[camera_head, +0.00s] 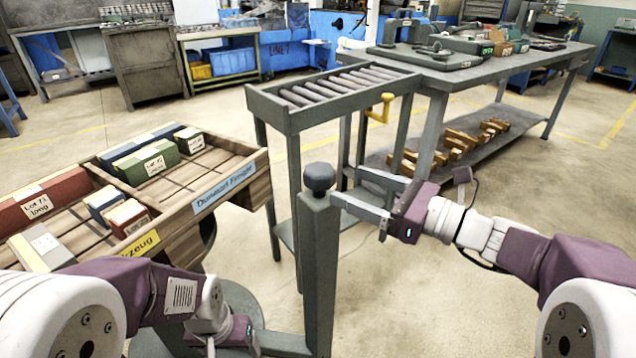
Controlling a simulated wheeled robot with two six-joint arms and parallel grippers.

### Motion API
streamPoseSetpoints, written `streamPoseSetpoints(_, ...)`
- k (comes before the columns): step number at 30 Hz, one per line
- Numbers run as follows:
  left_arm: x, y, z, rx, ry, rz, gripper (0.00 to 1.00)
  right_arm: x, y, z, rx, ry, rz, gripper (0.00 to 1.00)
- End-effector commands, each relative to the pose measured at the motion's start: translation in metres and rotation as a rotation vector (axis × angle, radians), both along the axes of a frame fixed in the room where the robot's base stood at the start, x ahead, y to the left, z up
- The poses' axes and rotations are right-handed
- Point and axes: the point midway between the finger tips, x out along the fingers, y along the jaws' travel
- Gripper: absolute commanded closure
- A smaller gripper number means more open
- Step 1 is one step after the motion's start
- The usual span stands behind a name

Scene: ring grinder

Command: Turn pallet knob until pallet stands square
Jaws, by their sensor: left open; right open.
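The wooden pallet (205,230) at the left carries red, green, grey and blue boxes and stands turned at an angle in the picture. A dark round knob (319,178) tops an upright grey post (318,270) right of the pallet; I take it for the pallet knob. My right gripper (346,186) is open, its two grey fingers pointing left towards the knob. In the picture the fingertips lie just right of the knob; contact cannot be told. My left gripper (262,342) is open low at the bottom edge, left of the post's lower part, and partly hidden.
A grey roller stand (262,100) with a yellow crank (380,108) stands behind the post. A long workbench (490,75) with tools is at the back right, wooden pieces on its lower shelf. A round grey base (240,300) shows under the pallet. Floor at the right is clear.

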Motion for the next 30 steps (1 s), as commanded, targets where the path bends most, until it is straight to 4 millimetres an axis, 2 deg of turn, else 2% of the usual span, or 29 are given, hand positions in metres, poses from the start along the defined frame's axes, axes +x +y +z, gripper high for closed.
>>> streamPoseSetpoints(6, 0.000, 0.000, -0.023, 0.000, 0.001, 0.001, 0.23, 0.021, 0.036, -0.005, -0.001, -0.001, 0.008, 0.23)
streamPoseSetpoints(12, 0.000, 0.000, -0.035, 0.000, 0.001, 0.001, 0.23, 0.042, 0.064, -0.004, -0.001, 0.000, 0.006, 0.23)
streamPoseSetpoints(16, 0.000, 0.000, -0.037, 0.000, 0.001, 0.001, 0.23, 0.048, 0.072, -0.001, 0.000, 0.001, 0.002, 0.23)
streamPoseSetpoints(23, 0.000, 0.000, -0.036, 0.000, 0.001, 0.001, 0.23, 0.049, 0.073, 0.000, -0.001, 0.002, 0.001, 0.23)
streamPoseSetpoints(26, 0.000, 0.000, -0.036, 0.000, 0.001, 0.001, 0.23, 0.049, 0.073, 0.000, -0.001, 0.002, 0.001, 0.45)
streamPoseSetpoints(30, 0.000, 0.000, -0.036, 0.000, 0.001, 0.001, 0.23, 0.049, 0.073, 0.000, -0.001, 0.002, 0.001, 0.84)
